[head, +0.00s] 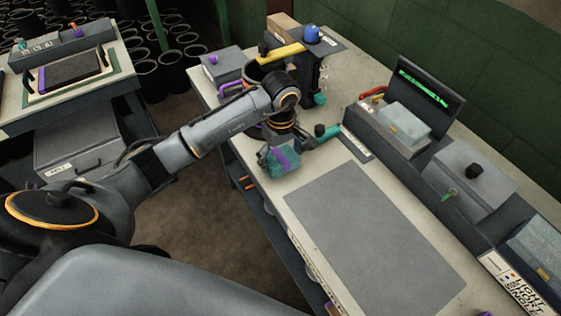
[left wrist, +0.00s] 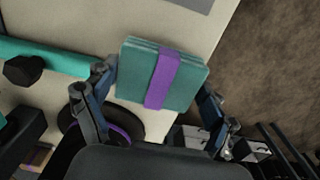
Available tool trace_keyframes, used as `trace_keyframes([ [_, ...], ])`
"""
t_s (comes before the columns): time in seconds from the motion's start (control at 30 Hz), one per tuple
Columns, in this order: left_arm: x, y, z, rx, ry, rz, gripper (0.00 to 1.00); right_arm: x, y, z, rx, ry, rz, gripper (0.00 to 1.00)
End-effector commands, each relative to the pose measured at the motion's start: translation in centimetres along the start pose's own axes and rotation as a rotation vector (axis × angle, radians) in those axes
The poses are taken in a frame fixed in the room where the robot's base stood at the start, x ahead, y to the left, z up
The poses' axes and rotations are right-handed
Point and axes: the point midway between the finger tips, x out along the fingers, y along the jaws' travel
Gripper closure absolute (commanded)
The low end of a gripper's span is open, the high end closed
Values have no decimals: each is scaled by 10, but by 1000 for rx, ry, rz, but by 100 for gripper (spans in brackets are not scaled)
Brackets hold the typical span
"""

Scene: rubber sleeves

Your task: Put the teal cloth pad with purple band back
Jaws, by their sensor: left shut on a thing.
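The teal cloth pad with purple band (head: 271,165) is in my left gripper (head: 283,150), over the left edge of the long workbench. In the left wrist view the folded teal pad (left wrist: 187,82) is between the fingers (left wrist: 158,78), its purple band running across its middle. One finger is at each side of it. Part of the pad is hidden by the gripper in the head view. I cannot tell whether it touches the bench. My right gripper is in neither view.
A grey mat (head: 375,235) lies on the workbench, bare. Grey bins with a folded pale cloth (head: 404,120) and a lidded box (head: 470,172) line the back. A teal roller (head: 326,131) is right of the gripper. A second table (head: 128,88) stands at left.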

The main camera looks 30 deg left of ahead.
Motion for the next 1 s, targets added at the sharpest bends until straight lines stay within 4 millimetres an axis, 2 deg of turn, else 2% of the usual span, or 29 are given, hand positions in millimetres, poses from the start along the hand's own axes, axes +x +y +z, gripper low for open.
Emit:
trace_keyframes([
  [0.03,6,-1,2,-1,-6,-4,46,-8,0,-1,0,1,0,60],
  [0.2,26,-1,1,0,-3,-1,46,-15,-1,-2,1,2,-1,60],
  [0.6,33,-1,0,1,0,1,46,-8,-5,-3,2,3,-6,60],
  [0.63,32,0,0,1,-1,1,12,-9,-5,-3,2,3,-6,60],
  [0.7,32,-1,1,1,-1,1,0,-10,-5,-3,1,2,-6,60],
  [1.0,32,-1,1,1,-1,1,0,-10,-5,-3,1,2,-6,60],
])
